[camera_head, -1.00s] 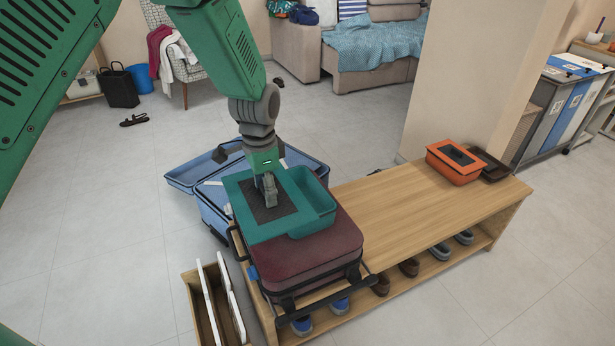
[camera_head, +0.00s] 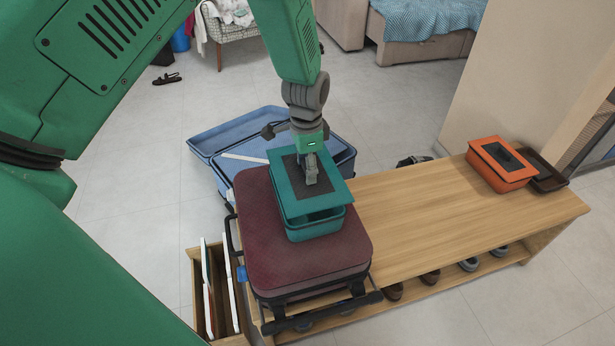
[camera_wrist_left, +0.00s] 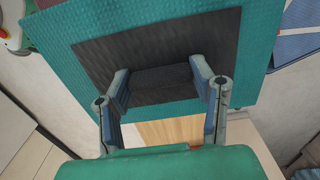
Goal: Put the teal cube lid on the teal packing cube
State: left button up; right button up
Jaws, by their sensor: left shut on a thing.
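The teal cube lid (camera_head: 328,200) is a flat teal panel with a dark centre patch. My left gripper (camera_head: 311,182) is shut on the lid at that patch and holds it level. In the left wrist view the lid (camera_wrist_left: 262,60) shows close up, with the fingers (camera_wrist_left: 166,85) on either side of a dark raised grip. The teal packing cube (camera_head: 318,229) sits below the lid on the maroon suitcase. The lid covers most of its opening, and the cube's front rim shows past the lid. I cannot tell whether they touch. My right gripper is not in view.
The maroon suitcase (camera_head: 265,245) lies on a wooden bench (camera_head: 430,215), whose middle is clear. An orange cube (camera_head: 500,165) and a dark tray (camera_head: 548,177) stand at its right end. An open blue suitcase (camera_head: 215,137) is behind, left.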

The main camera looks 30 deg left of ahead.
aim_at(304, 172)
pick_arm(q)
notch_tip(304, 172, down, 3)
jog(key=shift+s+r, duration=0.1)
jog(key=shift+a+f+b, duration=0.2)
jog(key=shift+f+b, duration=0.1)
jog(key=shift+f, duration=0.05)
jog(key=shift+a, duration=0.2)
jog(key=shift+d+f, duration=0.3)
jog(key=shift+f, duration=0.2)
jog(key=o, duration=0.8)
jog(key=shift+o, duration=1.2)
jog(key=shift+a, duration=0.15)
